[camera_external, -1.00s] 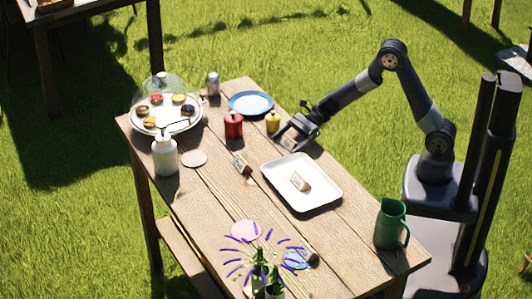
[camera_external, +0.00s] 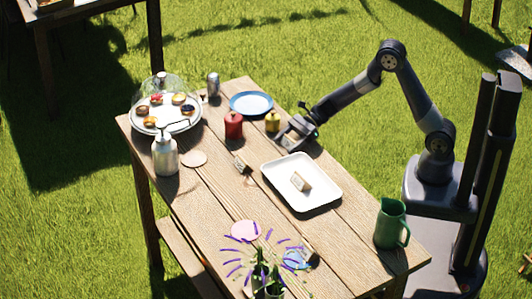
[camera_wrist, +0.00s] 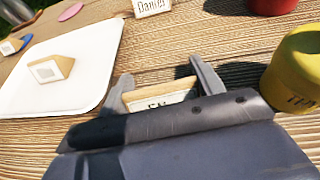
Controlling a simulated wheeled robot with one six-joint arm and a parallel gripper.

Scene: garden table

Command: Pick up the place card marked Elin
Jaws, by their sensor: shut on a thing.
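My gripper (camera_external: 289,137) is low at the table's right edge, beside the yellow pot. In the wrist view my gripper (camera_wrist: 160,84) is shut on a wooden place card (camera_wrist: 160,97) with a white label, one finger at each end. Only the top of its lettering shows, looking like "El"; my gripper's body hides the rest. Another place card, its label reading "Daniel" (camera_wrist: 152,5), stands beyond it on the table. A further place card (camera_wrist: 50,70) lies in the white tray (camera_wrist: 85,88), its writing too small to read.
The yellow pot (camera_wrist: 297,75) stands close right of my gripper in the wrist view, with a red pot (camera_external: 233,125) near it. A blue plate (camera_external: 251,103), a white pump bottle (camera_external: 165,155), a domed cake stand (camera_external: 185,124) and a green jug (camera_external: 390,224) also stand on the table.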

